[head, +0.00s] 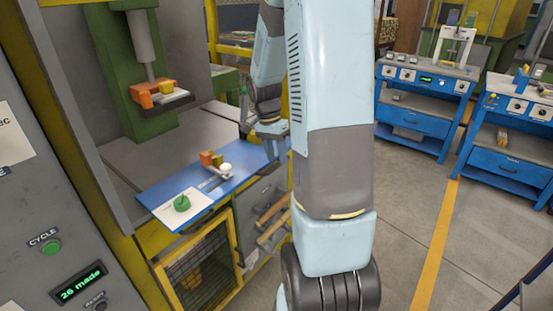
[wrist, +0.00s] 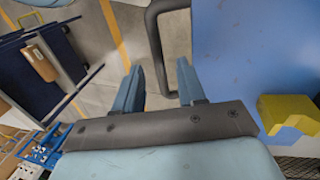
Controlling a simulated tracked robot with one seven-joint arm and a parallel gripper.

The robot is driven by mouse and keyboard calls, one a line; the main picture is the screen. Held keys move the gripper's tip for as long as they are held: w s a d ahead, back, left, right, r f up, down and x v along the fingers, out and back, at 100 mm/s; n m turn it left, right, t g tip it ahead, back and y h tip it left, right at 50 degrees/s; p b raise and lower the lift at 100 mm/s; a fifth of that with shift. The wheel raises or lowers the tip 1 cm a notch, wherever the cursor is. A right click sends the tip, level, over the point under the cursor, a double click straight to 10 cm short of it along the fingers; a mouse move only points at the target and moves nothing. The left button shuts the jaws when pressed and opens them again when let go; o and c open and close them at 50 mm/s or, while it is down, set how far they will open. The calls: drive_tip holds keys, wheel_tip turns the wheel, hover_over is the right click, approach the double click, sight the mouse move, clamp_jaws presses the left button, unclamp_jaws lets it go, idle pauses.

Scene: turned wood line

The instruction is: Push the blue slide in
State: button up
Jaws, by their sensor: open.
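The blue slide (head: 232,181) is a flat plate sticking out of the front of the green press machine. In the wrist view its blue face (wrist: 235,45) fills the upper right. A dark loop handle (wrist: 155,45) stands off the slide's edge. My gripper (head: 268,132) is near the slide's right end, partly behind my arm. In the wrist view my gripper (wrist: 160,66) is open and empty, with the lower part of the handle between its fingertips in the picture. I cannot tell whether they touch.
The press head (head: 150,50) hangs above the machine bed. Blue workbenches (head: 415,115) stand at right, with open floor before them.

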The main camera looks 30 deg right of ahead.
drive_tip(key=shift+x, duration=0.85)
clamp_jaws()
